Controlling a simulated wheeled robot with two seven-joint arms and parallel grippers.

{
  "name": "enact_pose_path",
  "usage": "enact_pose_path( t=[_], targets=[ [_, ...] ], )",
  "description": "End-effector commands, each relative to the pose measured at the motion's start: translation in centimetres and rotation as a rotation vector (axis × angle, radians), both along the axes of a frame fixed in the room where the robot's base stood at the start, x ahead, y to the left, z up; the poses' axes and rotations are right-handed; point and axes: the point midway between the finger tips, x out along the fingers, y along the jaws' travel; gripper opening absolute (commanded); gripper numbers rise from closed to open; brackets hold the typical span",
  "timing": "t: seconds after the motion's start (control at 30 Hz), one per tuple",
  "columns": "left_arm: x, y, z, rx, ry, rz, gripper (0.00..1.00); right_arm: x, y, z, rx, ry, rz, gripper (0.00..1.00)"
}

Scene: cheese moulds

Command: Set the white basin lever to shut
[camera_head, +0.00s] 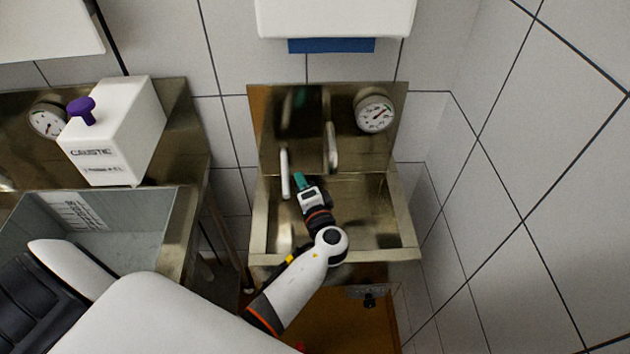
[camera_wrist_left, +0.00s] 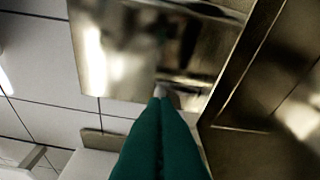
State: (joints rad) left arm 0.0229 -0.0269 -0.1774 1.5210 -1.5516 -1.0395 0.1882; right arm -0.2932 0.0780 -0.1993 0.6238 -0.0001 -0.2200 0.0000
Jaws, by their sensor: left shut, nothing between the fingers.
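A steel wall basin (camera_head: 408,225) with a tall back plate stands at the centre right of the head view. A slim white lever (camera_head: 284,172) hangs upright at the left of its back plate. A thicker pale upright piece, perhaps the spout (camera_head: 331,147), is to its right. My left gripper (camera_head: 299,181) is over the basin, its green fingers closed and empty, just right of the slim lever; I cannot tell if they touch. In the left wrist view the closed fingers (camera_wrist_left: 160,100) point at the steel, with a small pale piece (camera_wrist_left: 172,96) right at their tips.
A round dial gauge (camera_head: 375,111) is on the basin's back plate. A white dispenser (camera_head: 336,15) hangs above. At left are a second steel sink (camera_head: 180,225) and a white box marked caustic (camera_head: 115,135) with a purple knob. A tiled wall (camera_head: 520,150) closes the right side.

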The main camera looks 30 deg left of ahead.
Motion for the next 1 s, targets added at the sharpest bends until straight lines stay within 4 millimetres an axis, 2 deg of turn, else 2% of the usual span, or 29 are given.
enact_pose_path(
  t=[0.13, 0.47, 0.7, 1.0],
  targets=[
    [-0.5, 0.6, -0.1, -0.001, -0.001, 0.000, 0.00, 0.0, 0.0, 0.4, 0.000, 0.000, 0.000, 0.36],
    [-0.6, 0.7, -0.2, 0.000, -0.001, -0.002, 0.00, -0.6, 0.0, 0.3, 0.000, 0.009, 0.001, 0.36],
    [-1.9, 2.4, -0.4, 0.003, 0.001, -0.091, 0.00, -0.8, -0.1, 0.2, -0.001, 0.011, 0.001, 0.36],
    [-2.1, 2.7, -0.5, 0.001, 0.002, -0.093, 0.00, -0.8, -0.2, 0.2, -0.003, 0.012, 0.002, 0.36]
  ],
)
